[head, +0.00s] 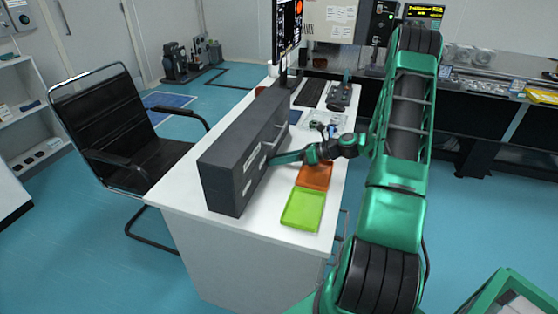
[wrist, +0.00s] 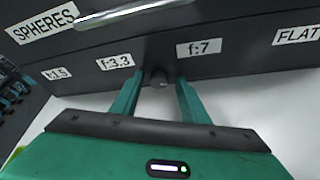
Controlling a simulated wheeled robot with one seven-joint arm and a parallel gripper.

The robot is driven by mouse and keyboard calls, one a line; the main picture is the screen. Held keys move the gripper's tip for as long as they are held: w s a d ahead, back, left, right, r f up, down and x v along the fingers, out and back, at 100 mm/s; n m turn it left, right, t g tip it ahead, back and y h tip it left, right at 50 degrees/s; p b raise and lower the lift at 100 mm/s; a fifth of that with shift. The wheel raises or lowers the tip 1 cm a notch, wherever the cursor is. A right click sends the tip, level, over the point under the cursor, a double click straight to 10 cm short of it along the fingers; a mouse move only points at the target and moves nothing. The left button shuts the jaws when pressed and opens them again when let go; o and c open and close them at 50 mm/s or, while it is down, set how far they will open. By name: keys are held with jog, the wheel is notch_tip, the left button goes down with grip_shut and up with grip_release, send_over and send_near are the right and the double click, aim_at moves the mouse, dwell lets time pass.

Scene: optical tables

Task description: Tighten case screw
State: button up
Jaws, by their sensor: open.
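The dark grey case (head: 228,172) stands on the white desk, with labels and handles on its front. In the wrist view the case front (wrist: 235,65) spans the top, with labels such as SPHERES, f:3.3 and f:7. A small round dark case screw (wrist: 158,78) sits low on this front, between the f:3.3 and f:7 labels. My gripper (wrist: 158,88) is open, its two green fingers on either side of the screw. I cannot tell whether they touch it. In the head view my gripper (head: 276,161) is at the case front; the screw cannot be made out there.
An orange tray (head: 314,176) and a lime green tray (head: 303,210) lie on the desk (head: 262,238) right of the case. A keyboard (head: 311,92) and a monitor (head: 288,35) are behind. A black chair (head: 115,125) stands left of the desk.

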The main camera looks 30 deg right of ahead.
grip_shut()
jog(key=shift+d, duration=0.1)
jog(key=n+t+h, duration=0.1)
jog(key=n, duration=0.1)
jog(key=shift+s+n+h, duration=0.1)
jog(key=shift+n+h, duration=0.2)
jog(key=shift+h, duration=0.1)
jog(key=n+h, duration=0.1)
jog(key=n+t, duration=0.1)
jog(key=n, duration=0.1)
jog(key=shift+s+a+t+h, duration=0.2)
jog(key=shift+t+h, duration=0.1)
jog(key=shift+h, duration=0.1)
jog(key=shift+w, duration=0.1)
dwell(0.4)
